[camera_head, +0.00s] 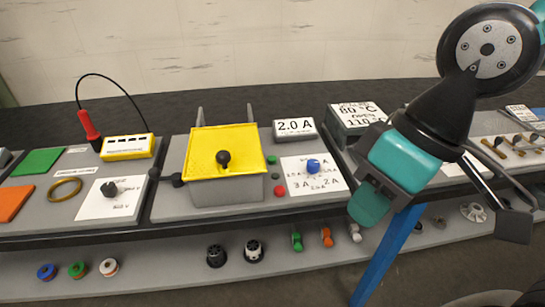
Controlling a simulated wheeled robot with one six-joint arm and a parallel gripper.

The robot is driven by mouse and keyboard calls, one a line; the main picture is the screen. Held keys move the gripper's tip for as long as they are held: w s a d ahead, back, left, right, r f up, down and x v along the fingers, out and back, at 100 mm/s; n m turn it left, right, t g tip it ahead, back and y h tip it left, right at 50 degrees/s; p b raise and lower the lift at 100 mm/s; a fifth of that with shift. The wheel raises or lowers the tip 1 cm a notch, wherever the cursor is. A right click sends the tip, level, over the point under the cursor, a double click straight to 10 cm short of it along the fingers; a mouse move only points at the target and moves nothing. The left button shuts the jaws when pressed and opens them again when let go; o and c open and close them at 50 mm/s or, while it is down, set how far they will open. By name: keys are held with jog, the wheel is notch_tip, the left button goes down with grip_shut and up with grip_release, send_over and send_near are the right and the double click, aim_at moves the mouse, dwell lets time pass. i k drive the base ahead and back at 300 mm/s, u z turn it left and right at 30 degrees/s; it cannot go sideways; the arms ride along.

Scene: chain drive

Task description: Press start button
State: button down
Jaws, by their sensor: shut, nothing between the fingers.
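A small round green button (271,160) sits on the grey panel just right of the yellow-lidded box (224,150). A red button (278,191) is below it on the same panel. My gripper (368,206) is in the right half of the picture, at the lower end of my teal and black arm. It is shut and empty, apart from the buttons and to their right. Its fingertips are hard to make out. No label shows which button is start.
A blue knob (313,165) on a white dial plate stands between the buttons and my gripper. A lower shelf (180,268) holds several small parts.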

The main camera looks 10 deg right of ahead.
aim_at(271, 159)
jog(key=u, duration=2.1)
jog(key=i, duration=1.15)
jog(key=z, duration=3.25)
